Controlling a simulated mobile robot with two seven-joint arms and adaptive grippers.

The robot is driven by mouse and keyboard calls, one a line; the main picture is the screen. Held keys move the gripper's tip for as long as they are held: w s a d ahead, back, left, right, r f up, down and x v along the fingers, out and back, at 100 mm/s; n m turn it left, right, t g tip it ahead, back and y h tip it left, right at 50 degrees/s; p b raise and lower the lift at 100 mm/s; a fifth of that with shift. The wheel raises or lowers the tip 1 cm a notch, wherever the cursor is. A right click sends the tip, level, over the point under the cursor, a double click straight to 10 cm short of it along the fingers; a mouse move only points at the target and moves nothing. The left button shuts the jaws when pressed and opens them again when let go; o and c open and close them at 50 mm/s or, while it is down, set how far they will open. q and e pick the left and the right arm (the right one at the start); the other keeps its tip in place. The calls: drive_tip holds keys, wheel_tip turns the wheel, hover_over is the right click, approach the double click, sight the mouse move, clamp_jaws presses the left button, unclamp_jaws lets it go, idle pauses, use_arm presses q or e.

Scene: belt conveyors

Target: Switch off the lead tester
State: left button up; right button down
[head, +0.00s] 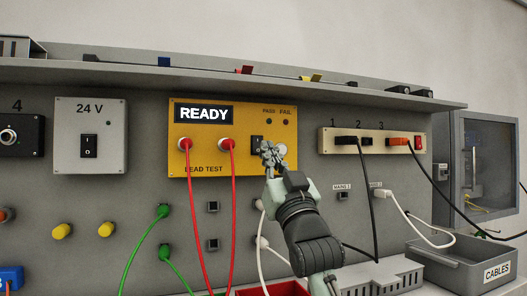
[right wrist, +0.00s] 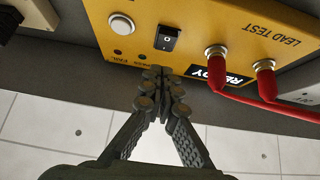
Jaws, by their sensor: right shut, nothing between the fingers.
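The lead tester is a yellow box (head: 185,155) on the grey panel, labelled LEAD TEST, with a lit READY display (head: 204,114). It also shows in the right wrist view (right wrist: 215,35), inverted. Its black rocker switch (head: 257,143) is partly beside my right gripper in the head view. In the right wrist view the rocker switch (right wrist: 168,38) is clear, with an O mark on it. A round white button (right wrist: 121,24) sits beside it. My right gripper (head: 268,150) is shut and empty, its fingertips (right wrist: 160,88) just short of the tester's edge, apart from the switch. My left gripper is not in view.
Two red leads (head: 231,190) hang from the tester's sockets. A beige power strip (head: 345,141) with plugs and a red switch is to the right. A 24 V box (head: 90,165) is to the left. A grey CABLES bin (head: 450,263) stands lower right.

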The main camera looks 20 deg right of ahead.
sight(259, 146)
drive_tip(key=w, duration=0.3)
drive_tip(key=shift+w+f, duration=0.15)
drive_tip(key=shift+f, duration=0.25)
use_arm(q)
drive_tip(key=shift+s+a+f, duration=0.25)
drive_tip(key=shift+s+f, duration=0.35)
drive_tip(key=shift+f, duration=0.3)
use_arm(e)
drive_tip(key=shift+w+f, duration=0.1)
